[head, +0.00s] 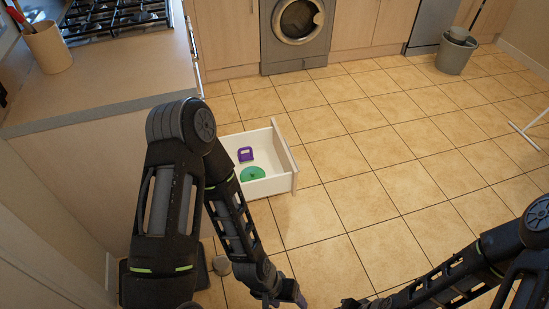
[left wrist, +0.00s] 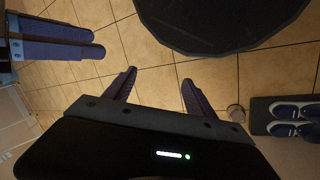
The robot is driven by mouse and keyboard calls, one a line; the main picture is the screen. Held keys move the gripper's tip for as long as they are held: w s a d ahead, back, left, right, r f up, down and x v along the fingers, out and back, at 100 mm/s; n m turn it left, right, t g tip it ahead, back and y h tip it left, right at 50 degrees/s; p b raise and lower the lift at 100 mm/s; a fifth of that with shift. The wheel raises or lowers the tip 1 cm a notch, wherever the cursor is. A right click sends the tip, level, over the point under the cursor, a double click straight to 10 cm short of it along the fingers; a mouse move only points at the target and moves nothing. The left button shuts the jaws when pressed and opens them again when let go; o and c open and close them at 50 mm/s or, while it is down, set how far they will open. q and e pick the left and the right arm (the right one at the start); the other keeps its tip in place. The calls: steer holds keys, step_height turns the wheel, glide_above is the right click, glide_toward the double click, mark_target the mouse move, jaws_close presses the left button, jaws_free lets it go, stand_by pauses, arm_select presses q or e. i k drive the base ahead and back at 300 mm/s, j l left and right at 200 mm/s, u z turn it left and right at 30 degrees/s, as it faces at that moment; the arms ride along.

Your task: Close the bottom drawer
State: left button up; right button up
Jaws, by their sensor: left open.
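The bottom drawer (head: 285,155) is white and stands pulled out from the counter cabinet, left of centre in the head view. A purple item (head: 246,154) and a green round item (head: 252,174) lie in it. My left arm hides part of the drawer's left side. My left gripper (head: 281,298) is low in the head view, nearer to me than the drawer and apart from it. In the left wrist view its fingers (left wrist: 160,77) are spread and empty. My right gripper (head: 352,303) is at the bottom edge; its fingers (left wrist: 100,43) lie side by side in the left wrist view.
The counter (head: 110,85) with a hob (head: 115,18) and a utensil pot (head: 47,47) is at left. A washing machine (head: 296,30) and a grey bucket (head: 456,53) stand at the back. Shoes (left wrist: 292,110) lie on a dark mat. Tiled floor right of the drawer is clear.

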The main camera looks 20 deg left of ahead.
mark_target(271, 153)
steer(key=i+l+u, duration=0.1)
steer(key=u, duration=0.3)
steer(key=l+u, duration=0.25)
steer(key=u, duration=0.15)
steer(key=i+l+u, duration=0.1)
steer(key=l+u, duration=0.15)
steer(key=u, duration=0.15)
steer(key=l+u, duration=0.25)
steer(key=l, duration=1)
steer(key=k+l+u, duration=0.1)
steer(key=l+u, duration=0.15)
steer(key=l, duration=0.95)
